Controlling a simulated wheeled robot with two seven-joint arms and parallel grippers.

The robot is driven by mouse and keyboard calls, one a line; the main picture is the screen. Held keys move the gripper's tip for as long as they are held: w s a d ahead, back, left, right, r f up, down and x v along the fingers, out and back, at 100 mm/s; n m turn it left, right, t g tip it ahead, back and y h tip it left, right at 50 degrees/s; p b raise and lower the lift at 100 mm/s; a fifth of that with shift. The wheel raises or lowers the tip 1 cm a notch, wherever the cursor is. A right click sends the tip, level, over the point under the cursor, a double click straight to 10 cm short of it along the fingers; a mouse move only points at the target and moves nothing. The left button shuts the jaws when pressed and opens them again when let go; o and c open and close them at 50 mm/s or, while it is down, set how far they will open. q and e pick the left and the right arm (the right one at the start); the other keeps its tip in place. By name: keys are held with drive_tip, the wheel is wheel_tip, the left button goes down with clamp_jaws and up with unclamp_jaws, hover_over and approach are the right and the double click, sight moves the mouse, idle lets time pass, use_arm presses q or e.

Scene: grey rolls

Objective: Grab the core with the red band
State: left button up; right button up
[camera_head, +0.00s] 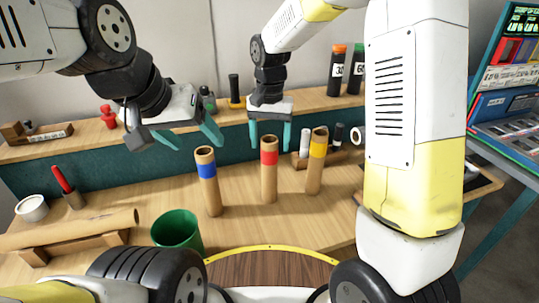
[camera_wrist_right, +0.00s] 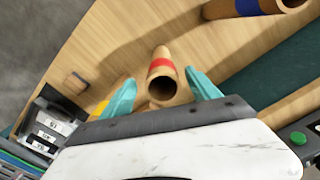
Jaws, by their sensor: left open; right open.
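The core with the red band (camera_head: 269,170) is a brown cardboard tube standing upright on the table, in the middle of a row of three. To its left stands the core with the blue band (camera_head: 207,180), to its right the core with the yellow band (camera_head: 317,160). My right gripper (camera_head: 270,142) is open, pointing down above and around the top of the red-banded core. In the right wrist view the red-banded core (camera_wrist_right: 163,78) shows between the open teal fingers (camera_wrist_right: 163,92), with no visible contact. My left gripper (camera_head: 185,142) is open and empty, up and left of the blue-banded core.
A green cup (camera_head: 178,232) stands in front of the blue-banded core. A long cardboard tube (camera_head: 70,230) lies on a wooden cradle at the left. A raised back shelf (camera_head: 60,152) carries bottles and small items.

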sight(269, 160)
drive_tip(key=f, duration=0.7)
drive_tip(key=shift+w+f, duration=0.3)
drive_tip(key=shift+f, duration=0.05)
drive_tip(key=shift+c, duration=0.4)
drive_tip(key=shift+a, duration=0.1)
drive_tip(key=c, duration=1.4)
drive_tip(key=shift+r, duration=0.1)
